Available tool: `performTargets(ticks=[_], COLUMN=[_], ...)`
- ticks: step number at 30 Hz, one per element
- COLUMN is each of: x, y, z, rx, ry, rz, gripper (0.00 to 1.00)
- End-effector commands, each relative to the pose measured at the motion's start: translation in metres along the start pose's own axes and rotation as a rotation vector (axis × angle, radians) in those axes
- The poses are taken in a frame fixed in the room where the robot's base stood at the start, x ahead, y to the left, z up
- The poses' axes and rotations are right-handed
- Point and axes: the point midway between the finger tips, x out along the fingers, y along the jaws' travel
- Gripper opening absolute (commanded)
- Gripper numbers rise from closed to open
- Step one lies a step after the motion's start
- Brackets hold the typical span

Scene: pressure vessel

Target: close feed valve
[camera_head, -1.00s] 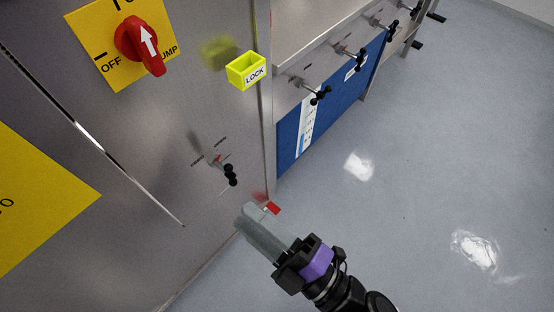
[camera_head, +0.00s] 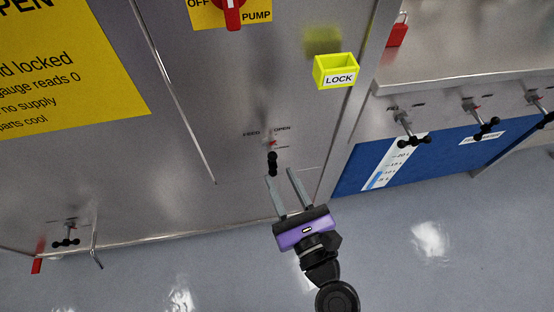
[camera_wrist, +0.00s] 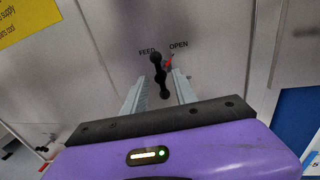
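The feed valve (camera_head: 272,162) is a small black handle with round ends on the steel panel. A red mark shows beside it, and the labels FEED and OPEN are above. In the wrist view the feed valve handle (camera_wrist: 160,75) stands nearly upright, tilted slightly, between the fingers in the picture. My gripper (camera_head: 281,174) is open, with its two grey fingers pointing at the panel just below the handle. In the wrist view my gripper (camera_wrist: 158,84) has a finger on each side of the handle. I see no clear contact.
A yellow LOCK box (camera_head: 337,73) and a red pump switch (camera_head: 232,14) are on the panel above. Other black-handled valves (camera_head: 484,128) are at the right, and one (camera_head: 67,238) is low at the left. A red padlock (camera_head: 397,33) hangs at upper right.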

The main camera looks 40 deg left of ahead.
Motion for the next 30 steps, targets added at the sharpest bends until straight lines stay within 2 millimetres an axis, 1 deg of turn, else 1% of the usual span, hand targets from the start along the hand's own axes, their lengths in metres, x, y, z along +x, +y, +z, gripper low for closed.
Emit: performTargets(ticks=[1, 3, 9, 14, 21, 22, 27, 30], x=[0.010, 0.021, 0.046, 0.054, 0.055, 0.055, 0.055, 0.055], y=[0.000, 0.000, 0.000, -0.001, -0.001, -0.001, 0.000, 0.001], z=[0.001, 0.001, 0.001, 0.000, 0.000, 0.000, 0.000, 0.000], rx=[0.000, 0.000, 0.002, 0.003, 0.003, 0.003, 0.004, 0.004], ry=[-0.002, -0.002, -0.002, -0.001, -0.001, -0.001, -0.001, 0.000], rz=[0.001, 0.000, 0.000, -0.002, -0.002, -0.002, -0.001, 0.001], gripper=[0.34, 0.34, 0.34, 0.34, 0.34, 0.32, 0.00, 0.00])
